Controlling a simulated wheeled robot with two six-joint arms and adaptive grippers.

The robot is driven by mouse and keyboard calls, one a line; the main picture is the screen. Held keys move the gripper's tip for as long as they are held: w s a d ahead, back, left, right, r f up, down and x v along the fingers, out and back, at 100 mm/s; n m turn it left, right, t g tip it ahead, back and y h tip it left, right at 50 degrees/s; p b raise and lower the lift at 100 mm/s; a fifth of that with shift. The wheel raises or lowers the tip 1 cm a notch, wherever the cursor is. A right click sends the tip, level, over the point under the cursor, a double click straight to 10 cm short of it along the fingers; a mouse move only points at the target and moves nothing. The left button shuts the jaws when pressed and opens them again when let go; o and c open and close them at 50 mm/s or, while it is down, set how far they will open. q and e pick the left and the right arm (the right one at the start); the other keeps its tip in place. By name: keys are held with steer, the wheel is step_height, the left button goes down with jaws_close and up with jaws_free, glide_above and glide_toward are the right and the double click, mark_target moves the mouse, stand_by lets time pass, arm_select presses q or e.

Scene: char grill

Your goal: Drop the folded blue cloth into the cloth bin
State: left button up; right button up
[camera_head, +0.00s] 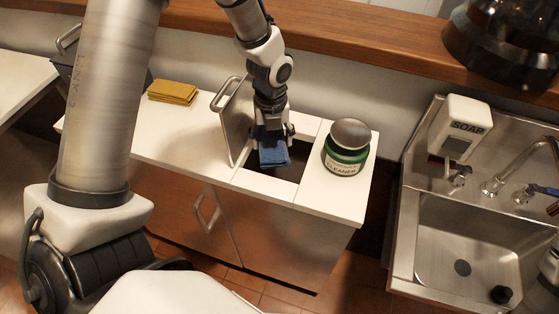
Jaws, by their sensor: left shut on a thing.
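The folded blue cloth (274,152) is held in my left gripper (273,134), which points down with its jaws shut on it. The cloth hangs over the square opening of the cloth bin (299,186) in the white counter. It covers part of the dark opening, and I cannot tell exactly how high it is above the rim. The bin's lid (237,122) stands open, upright at the left of the opening, with a handle on it. My right gripper is not in view.
A green cleaner tub (346,158) with a round grey lid stands right of the opening. Folded yellow cloths (172,92) lie at the counter's back left. A steel sink (466,236) with a soap dispenser (459,127) is on the right. A wooden ledge (380,48) runs behind.

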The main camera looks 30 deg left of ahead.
arm_select(q)
steer(key=o, duration=1.6)
steer(key=shift+o, duration=0.2)
step_height(320, 180, up, 12)
